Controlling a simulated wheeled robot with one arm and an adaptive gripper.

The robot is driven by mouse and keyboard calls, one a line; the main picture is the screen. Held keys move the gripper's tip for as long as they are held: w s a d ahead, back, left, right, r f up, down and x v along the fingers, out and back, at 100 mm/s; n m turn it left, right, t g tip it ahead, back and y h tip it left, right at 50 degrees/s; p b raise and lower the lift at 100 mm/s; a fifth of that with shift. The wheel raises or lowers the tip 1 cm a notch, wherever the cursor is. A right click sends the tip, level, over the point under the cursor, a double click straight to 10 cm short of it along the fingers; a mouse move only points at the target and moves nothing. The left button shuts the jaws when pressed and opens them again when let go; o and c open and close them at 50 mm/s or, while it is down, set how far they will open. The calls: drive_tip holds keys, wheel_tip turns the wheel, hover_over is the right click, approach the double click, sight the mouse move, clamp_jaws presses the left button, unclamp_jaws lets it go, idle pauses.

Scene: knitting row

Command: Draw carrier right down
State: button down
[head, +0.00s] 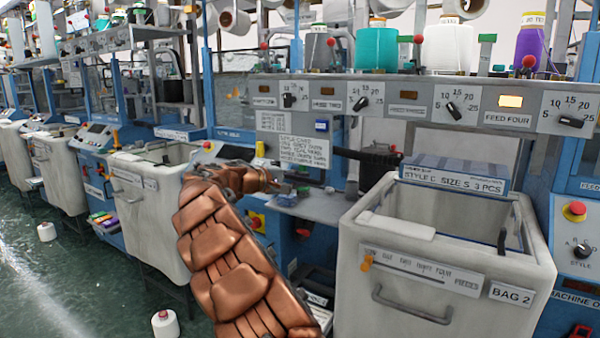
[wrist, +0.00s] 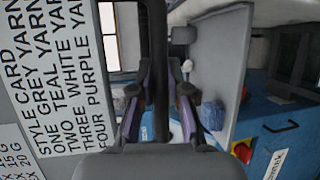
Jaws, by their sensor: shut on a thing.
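My copper-coloured arm reaches up to the machine in the head view, and my gripper (head: 274,184) is at its far end, in front of the machine below the style card (head: 303,150). In the wrist view my gripper (wrist: 165,105) has its two fingers on either side of a dark upright bar (wrist: 157,60), and it is shut on it. The bar looks like the carrier, but I cannot tell for certain. It runs up out of the top of the wrist view. In the head view my arm and gripper hide what is held.
The style card also fills the left of the wrist view (wrist: 55,70). A white bin marked BAG 2 (head: 400,318) stands right of my arm, with a blue box (head: 455,172) at its back. Another bin (head: 150,240) stands left.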

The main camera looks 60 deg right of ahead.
wheel_tip(320, 180, down, 19)
drive_tip(key=b, duration=1)
drive_tip(key=shift+f, duration=0.3)
drive_tip(key=c, duration=1.4)
unclamp_jaws()
drive_tip(key=shift+o, duration=1.3)
drive_tip(key=shift+r, duration=0.2)
drive_tip(key=v, duration=1.2)
